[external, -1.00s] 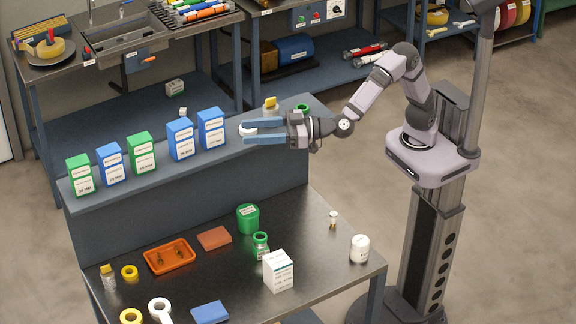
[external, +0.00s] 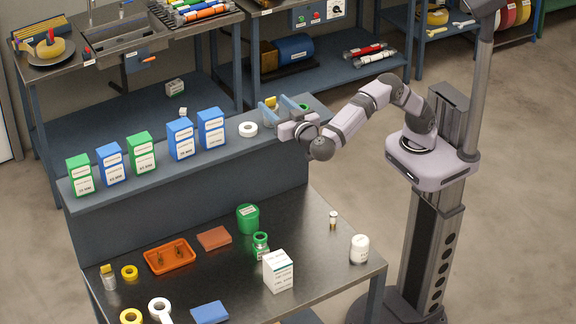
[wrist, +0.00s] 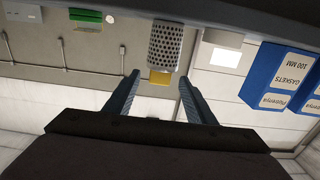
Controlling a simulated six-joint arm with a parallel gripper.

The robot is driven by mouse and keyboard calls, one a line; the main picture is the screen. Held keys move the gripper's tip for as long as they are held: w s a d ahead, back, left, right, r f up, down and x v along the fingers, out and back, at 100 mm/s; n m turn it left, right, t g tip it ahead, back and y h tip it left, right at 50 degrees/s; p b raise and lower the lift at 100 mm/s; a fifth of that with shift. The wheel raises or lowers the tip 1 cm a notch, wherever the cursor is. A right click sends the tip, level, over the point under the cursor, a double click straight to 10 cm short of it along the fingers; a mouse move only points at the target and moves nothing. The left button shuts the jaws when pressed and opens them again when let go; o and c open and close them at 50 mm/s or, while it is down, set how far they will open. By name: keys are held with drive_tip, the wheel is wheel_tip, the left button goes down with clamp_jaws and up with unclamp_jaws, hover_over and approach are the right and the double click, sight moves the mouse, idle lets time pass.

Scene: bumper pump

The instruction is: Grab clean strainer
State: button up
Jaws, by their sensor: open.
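The strainer is a grey perforated metal cylinder with a yellow end (wrist: 164,48). It stands on the upper shelf, and its yellow top also shows in the external view (external: 271,102), partly hidden by my fingers. My gripper (external: 274,101) is open over the right part of the shelf with its blue fingers spread. In the wrist view, my fingertips (wrist: 160,77) lie to either side of the strainer's line, with the yellow end near the gap. I cannot tell any contact. Whether the strainer is clean cannot be made out.
A white ring (external: 248,129) lies on the shelf left of the gripper. A green item (external: 304,107) sits to the right. Blue and green gasket boxes (external: 211,128) line the shelf further left. The lower bench (external: 300,222) holds bottles, a white box and an orange tray.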

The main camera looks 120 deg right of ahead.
drive_tip(key=shift+d+p, duration=0.3)
drive_tip(key=shift+d, duration=0.65)
drive_tip(key=shift+d+r+p, duration=0.2)
drive_tip(key=shift+d+p, duration=0.3)
drive_tip(key=shift+p, duration=0.1)
drive_tip(key=d+p, duration=0.2)
drive_tip(key=d, duration=0.1)
drive_tip(key=shift+d+f, duration=0.25)
drive_tip(key=shift+d, duration=0.3)
drive_tip(key=shift+c, duration=0.3)
drive_tip(key=c, duration=1.1)
drive_tip(key=shift+r, duration=0.1)
